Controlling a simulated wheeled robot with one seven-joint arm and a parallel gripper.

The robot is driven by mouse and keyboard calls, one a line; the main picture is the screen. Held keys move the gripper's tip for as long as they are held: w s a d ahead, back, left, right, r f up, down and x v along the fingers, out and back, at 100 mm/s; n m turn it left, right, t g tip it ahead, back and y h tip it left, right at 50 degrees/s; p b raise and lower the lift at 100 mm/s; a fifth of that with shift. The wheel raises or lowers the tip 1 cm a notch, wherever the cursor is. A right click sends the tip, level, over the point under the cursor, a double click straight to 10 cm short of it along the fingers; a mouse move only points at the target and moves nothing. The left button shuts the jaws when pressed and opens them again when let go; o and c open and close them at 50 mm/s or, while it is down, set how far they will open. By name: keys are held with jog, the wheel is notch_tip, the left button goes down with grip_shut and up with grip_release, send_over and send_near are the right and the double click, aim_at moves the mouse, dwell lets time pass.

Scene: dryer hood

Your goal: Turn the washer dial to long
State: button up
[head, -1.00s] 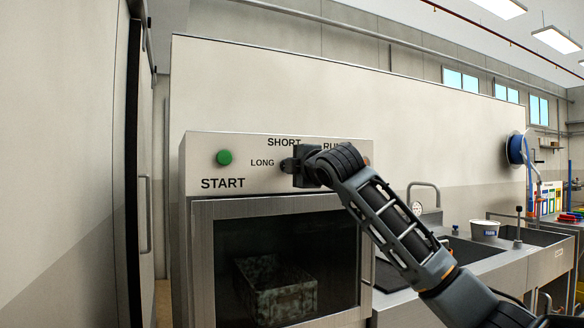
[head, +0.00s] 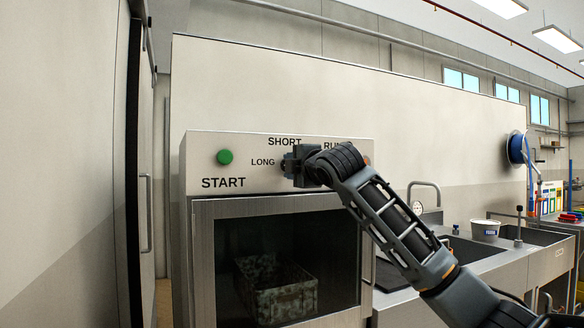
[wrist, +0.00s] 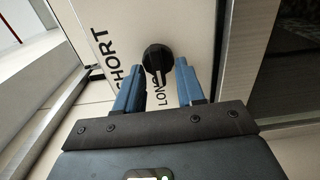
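The washer dial (wrist: 157,58) is a round black knob on the machine's pale front panel, seen in the wrist view. Its narrow ridge points down in that view, toward the word LONG (wrist: 161,94). My gripper (wrist: 157,66) is open, with one blue finger on each side of the dial and a visible gap beside the ridge. In the head view my gripper (head: 288,165) is at the panel, just right of LONG and below SHORT (head: 284,142). It hides the dial there.
A green START button (head: 225,157) is on the panel's left. Below is a dark machine window (head: 240,235) with a crate (head: 285,290) behind it. A sink counter (head: 470,253) with a white tub (head: 485,230) stands to the right.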

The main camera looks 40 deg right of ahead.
jog(key=b+v, duration=0.1)
jog(key=v, duration=0.7)
jog(key=shift+b, duration=0.4)
jog(key=shift+w, duration=0.1)
